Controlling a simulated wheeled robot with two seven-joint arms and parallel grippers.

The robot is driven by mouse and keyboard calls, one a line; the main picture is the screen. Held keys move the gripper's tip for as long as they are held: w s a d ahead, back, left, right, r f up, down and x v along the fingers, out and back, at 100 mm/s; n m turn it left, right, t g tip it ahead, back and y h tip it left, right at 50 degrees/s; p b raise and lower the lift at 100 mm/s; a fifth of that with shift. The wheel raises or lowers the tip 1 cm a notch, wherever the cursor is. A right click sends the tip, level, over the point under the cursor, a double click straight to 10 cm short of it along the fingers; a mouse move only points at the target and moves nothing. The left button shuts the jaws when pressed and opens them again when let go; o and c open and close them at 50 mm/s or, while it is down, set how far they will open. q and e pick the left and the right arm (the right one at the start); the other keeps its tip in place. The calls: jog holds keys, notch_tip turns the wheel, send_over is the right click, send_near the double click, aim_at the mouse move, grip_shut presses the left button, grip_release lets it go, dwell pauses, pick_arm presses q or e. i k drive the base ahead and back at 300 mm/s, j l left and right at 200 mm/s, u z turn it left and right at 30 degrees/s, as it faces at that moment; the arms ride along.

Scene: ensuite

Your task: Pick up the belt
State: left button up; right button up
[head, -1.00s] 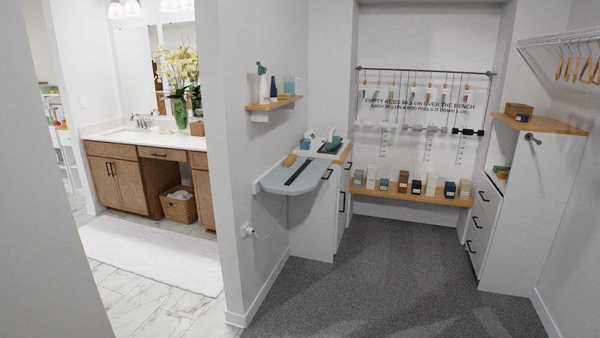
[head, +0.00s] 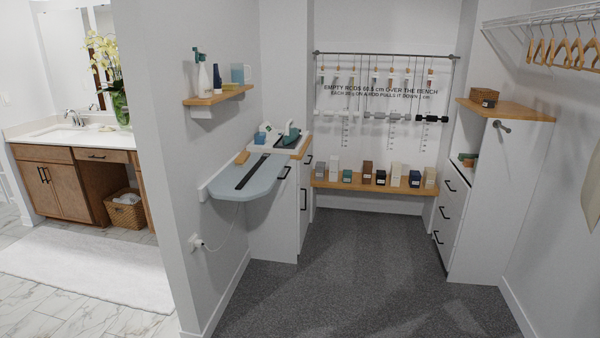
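A long, thin dark strip that looks like the belt (head: 252,172) lies flat and straight on a pale blue-grey board (head: 259,188) with a rounded front end. The board sticks out from the wall left of centre. The strip runs from near the board's left front edge toward the back. Neither of my grippers is in the head view.
A wooden wall shelf (head: 218,95) with bottles hangs above. The grey carpet (head: 335,270) ahead is clear.

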aim_at(240, 186)
jog(key=i+z, duration=0.1)
jog(key=i, duration=1.55)
